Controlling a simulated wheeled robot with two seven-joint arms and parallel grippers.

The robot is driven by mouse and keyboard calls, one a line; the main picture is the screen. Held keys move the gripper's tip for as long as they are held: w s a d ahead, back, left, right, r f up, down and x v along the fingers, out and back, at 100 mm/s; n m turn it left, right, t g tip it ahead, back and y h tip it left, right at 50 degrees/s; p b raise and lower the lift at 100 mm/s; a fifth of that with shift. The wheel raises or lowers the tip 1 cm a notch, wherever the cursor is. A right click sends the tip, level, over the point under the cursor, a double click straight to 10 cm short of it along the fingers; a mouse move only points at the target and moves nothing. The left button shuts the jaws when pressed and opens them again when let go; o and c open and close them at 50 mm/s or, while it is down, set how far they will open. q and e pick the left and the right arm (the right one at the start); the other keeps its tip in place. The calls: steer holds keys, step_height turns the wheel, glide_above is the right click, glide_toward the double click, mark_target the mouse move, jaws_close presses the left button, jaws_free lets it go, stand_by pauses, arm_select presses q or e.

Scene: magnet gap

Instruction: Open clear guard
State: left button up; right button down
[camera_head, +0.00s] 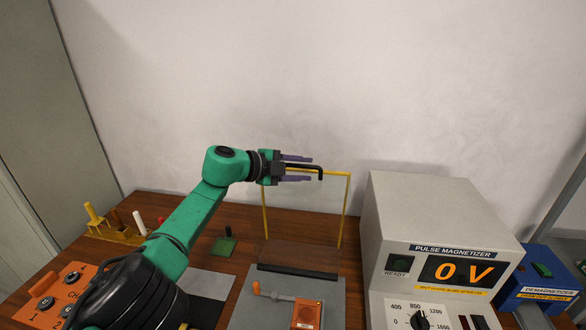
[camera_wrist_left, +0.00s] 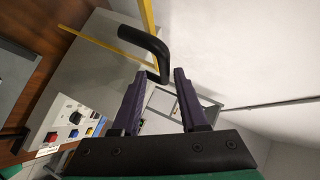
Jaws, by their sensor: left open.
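The clear guard shows as a thin yellow-edged frame (camera_head: 346,205) standing upright behind a dark bar on the grey plate. Its pane is see-through. A black bent handle (camera_head: 321,173) sits at its top edge. My left gripper (camera_head: 311,168) is at the top of the guard, with its purple fingers apart on either side of the handle's line. In the left wrist view the handle (camera_wrist_left: 143,42) reaches down to near the fingertips (camera_wrist_left: 162,76); I cannot tell whether they touch. The guard's yellow edge (camera_wrist_left: 148,15) also shows there. My right gripper is not in view.
The Pulse Magnetizer box (camera_head: 440,215), reading 0 V, stands right of the guard. A blue demagnetizer (camera_head: 540,283) is beyond it. An orange crank unit (camera_head: 305,313) lies on the grey plate (camera_head: 265,280). A yellow rack (camera_head: 115,234) and an orange panel (camera_head: 50,290) are at left.

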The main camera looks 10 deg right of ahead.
arm_select(q)
steer(key=shift+a, duration=0.1)
steer(key=shift+b+v, duration=0.35)
steer(key=shift+v, duration=0.4)
steer(key=b+v, duration=0.4)
steer(key=v, duration=0.9)
